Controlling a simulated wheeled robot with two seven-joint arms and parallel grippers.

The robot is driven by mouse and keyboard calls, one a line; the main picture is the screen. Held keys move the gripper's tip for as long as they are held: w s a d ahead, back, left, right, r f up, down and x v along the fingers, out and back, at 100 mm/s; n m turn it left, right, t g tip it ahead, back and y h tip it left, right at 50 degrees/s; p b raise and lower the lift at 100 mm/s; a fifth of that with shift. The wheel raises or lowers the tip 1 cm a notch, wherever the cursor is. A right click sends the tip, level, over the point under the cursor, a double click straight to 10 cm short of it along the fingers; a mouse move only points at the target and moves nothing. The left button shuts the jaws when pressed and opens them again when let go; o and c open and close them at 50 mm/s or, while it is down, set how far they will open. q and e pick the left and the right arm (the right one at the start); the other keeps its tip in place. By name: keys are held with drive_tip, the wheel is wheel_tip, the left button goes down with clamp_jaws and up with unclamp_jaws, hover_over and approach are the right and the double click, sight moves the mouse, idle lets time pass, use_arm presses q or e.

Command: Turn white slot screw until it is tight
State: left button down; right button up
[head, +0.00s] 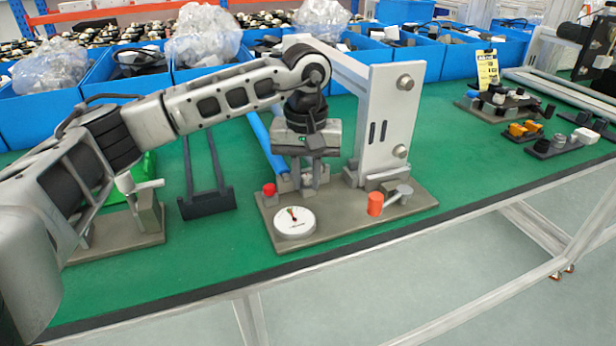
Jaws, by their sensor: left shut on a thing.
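My left gripper (307,176) points straight down over the grey fixture plate (340,224). Its fingers are shut on a small pale piece (308,181) at the back of the plate, which looks like the white slot screw. The fingers hide most of it, so its slot and its turn cannot be seen. A white round dial (295,222) with a dark needle and a coloured mark lies at the plate's front left. My right gripper is out of view.
A red knob (269,190) stands left of the gripper. An orange cylinder (375,204) and a grey lever (402,191) stand at the right. A tall grey frame (388,120) rises behind.

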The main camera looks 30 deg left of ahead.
use_arm(q)
drive_tip(key=shift+s+a+f, duration=0.1)
drive_tip(key=shift+a+f, duration=0.05)
drive_tip(key=shift+f, duration=0.3)
drive_tip(key=m, duration=0.3)
drive_tip(key=m+b, duration=0.1)
drive_tip(key=shift+a, duration=0.25)
drive_tip(key=m, duration=0.6)
drive_tip(key=shift+a, duration=0.25)
